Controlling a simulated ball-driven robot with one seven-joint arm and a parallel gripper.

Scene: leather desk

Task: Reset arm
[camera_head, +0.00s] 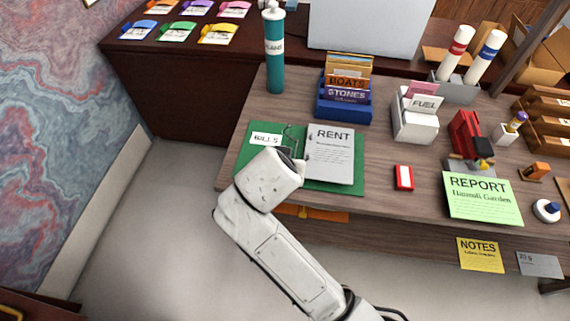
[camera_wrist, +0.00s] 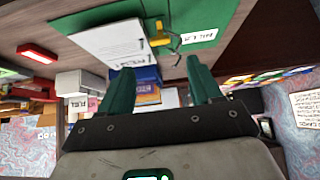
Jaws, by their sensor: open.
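My white arm reaches up over the front edge of the desk (camera_head: 385,222) in the head view. Its end is over the green folder (camera_head: 247,168), hiding part of it. My gripper (camera_wrist: 157,78) shows in the wrist view with its two green fingers spread apart and nothing between them. The folder carries a "BILLS" label and a white "RENT" sheet (camera_head: 331,154). A metal clip (camera_wrist: 163,37) and a yellow piece lie on the folder near the sheet in the wrist view.
A teal bottle (camera_head: 273,53), a blue card box (camera_head: 343,109) and a white "FUEL" holder (camera_head: 414,127) stand behind the folder. A red block (camera_head: 404,178) and a green "REPORT" sheet (camera_head: 482,198) lie to the right. Open floor (camera_head: 165,225) is at left.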

